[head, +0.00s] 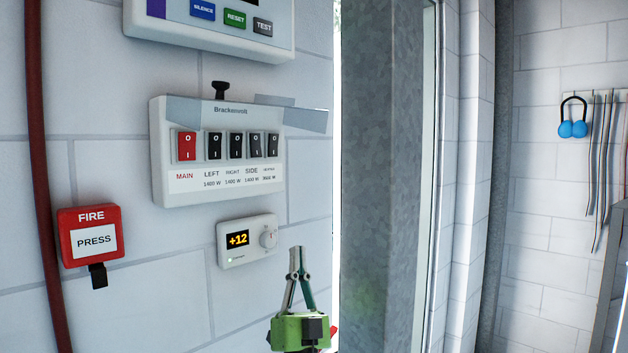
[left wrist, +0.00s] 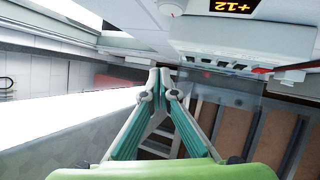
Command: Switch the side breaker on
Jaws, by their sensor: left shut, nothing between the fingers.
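The breaker box (head: 158,150) is a white panel on the left wall in the head view, with a red MAIN switch (head: 187,146) and several black rockers in a row. The side breaker (head: 255,145) is the black rocker above the SIDE label; I cannot tell which way it is pressed. My left gripper (head: 297,249) is shut and empty, apart from the box, below and right of it in the picture. In the left wrist view, its fingertips (left wrist: 160,76) are together, and the switch row (left wrist: 215,64) shows upside down beyond them. My right gripper is not in view.
A translucent flap (head: 306,117) sticks out at the box's upper right. A thermostat (head: 232,242) reading +12 sits below the box. A red fire button (head: 90,236) is at the left and an alarm panel (head: 165,22) above. A grey metal post (head: 385,170) stands to the right.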

